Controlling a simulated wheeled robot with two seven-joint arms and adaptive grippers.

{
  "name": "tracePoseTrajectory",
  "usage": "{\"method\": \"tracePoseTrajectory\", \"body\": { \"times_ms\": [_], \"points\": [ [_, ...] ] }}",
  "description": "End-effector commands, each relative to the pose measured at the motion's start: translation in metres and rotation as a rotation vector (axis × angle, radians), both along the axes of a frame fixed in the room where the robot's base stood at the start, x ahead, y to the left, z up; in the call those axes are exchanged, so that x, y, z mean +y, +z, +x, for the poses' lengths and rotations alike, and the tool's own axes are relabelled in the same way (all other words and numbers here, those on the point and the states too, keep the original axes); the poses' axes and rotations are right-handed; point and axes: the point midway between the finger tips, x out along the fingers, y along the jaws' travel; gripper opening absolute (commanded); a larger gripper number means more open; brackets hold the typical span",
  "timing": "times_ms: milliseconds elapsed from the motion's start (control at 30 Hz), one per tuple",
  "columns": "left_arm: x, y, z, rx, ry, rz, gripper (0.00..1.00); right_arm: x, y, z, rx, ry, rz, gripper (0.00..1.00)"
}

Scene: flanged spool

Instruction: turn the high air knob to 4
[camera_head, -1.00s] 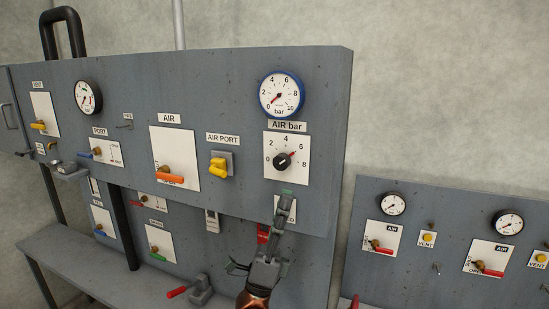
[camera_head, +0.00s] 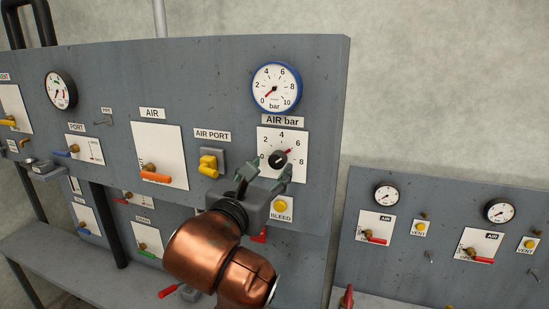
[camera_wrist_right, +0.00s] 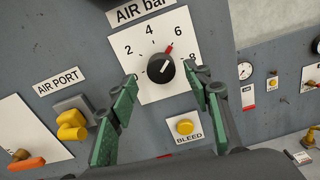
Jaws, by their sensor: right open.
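The black air knob (camera_head: 278,160) sits on a white dial plate (camera_head: 265,139) under the "AIR bar" label. In the right wrist view the knob (camera_wrist_right: 160,69) shows a white line, and a red pointer lies beside the 6. My right gripper (camera_head: 267,170) is open, just below and in front of the knob, and covers the lower part of the plate. In the right wrist view its green fingers (camera_wrist_right: 159,76) stand left and right of the knob, with nothing between them. Contact cannot be told. My left gripper is not in view.
The blue-rimmed gauge (camera_head: 276,88) is above the knob, with its needle near 0. The yellow AIR PORT knob (camera_head: 209,165) is to the left. The yellow BLEED button (camera_head: 280,206) is just below my gripper. An orange-handled AIR valve (camera_head: 156,177) is farther left.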

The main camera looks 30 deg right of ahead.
Motion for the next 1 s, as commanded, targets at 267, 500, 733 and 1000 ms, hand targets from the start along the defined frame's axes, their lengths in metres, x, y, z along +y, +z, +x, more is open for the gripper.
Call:
{"method": "tracePoseTrajectory", "body": {
  "times_ms": [267, 500, 733, 1000],
  "points": [
    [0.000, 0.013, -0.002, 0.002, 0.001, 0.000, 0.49, -0.029, 0.001, 0.024, 0.002, -0.004, -0.001, 0.45],
    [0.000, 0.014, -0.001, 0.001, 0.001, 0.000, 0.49, -0.033, 0.000, 0.029, 0.000, 0.000, 0.000, 0.45],
    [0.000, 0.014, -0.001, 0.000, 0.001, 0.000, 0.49, -0.033, 0.000, 0.029, 0.000, -0.001, 0.000, 0.39],
    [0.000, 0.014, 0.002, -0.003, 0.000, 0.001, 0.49, -0.033, 0.000, 0.029, 0.000, -0.001, 0.000, 0.21]
  ]
}}
